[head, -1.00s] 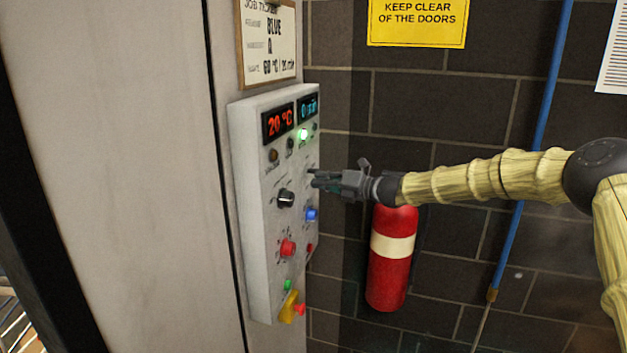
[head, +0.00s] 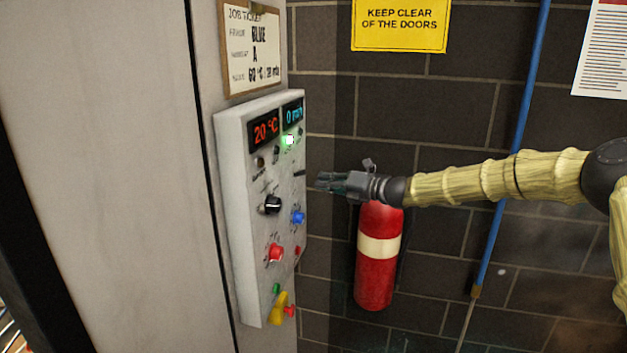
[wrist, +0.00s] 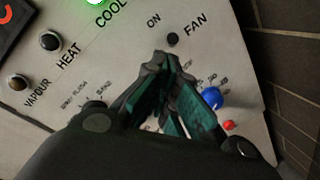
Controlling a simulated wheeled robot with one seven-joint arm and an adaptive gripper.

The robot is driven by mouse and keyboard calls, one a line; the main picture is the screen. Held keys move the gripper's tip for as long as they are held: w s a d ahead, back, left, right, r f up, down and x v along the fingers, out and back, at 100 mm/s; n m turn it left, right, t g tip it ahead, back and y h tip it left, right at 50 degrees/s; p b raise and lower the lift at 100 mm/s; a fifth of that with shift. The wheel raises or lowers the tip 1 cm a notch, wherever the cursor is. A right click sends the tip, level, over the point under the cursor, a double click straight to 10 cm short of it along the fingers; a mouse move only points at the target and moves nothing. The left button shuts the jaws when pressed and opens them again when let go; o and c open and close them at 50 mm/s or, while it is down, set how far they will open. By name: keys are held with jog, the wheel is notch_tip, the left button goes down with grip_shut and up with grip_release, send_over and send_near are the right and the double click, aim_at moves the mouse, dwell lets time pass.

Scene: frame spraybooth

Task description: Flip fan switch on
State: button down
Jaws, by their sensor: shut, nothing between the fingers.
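The control panel (head: 232,180) is a pale box on the wall at left centre in the head view. In the wrist view a small dark round part (wrist: 172,39) sits beside the labels "ON" and "FAN"; whether its lever is up or down cannot be told. My gripper (head: 319,182) is shut and empty, just right of the panel's edge in the head view, pointing at it. In the wrist view my gripper (wrist: 163,58) shows its fingertips just below the dark part. The fingers hide part of the panel; contact cannot be confirmed.
The panel carries a black knob (head: 271,205), a blue knob (head: 298,217), a red button (head: 275,253) and a lit green lamp (head: 289,140). A red extinguisher (head: 377,285) hangs below my gripper. A blue pole (head: 516,150) stands behind my arm.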

jog(key=v, duration=0.2)
jog(key=p+v, duration=0.1)
jog(key=v, duration=0.1)
jog(key=shift+r, duration=0.4)
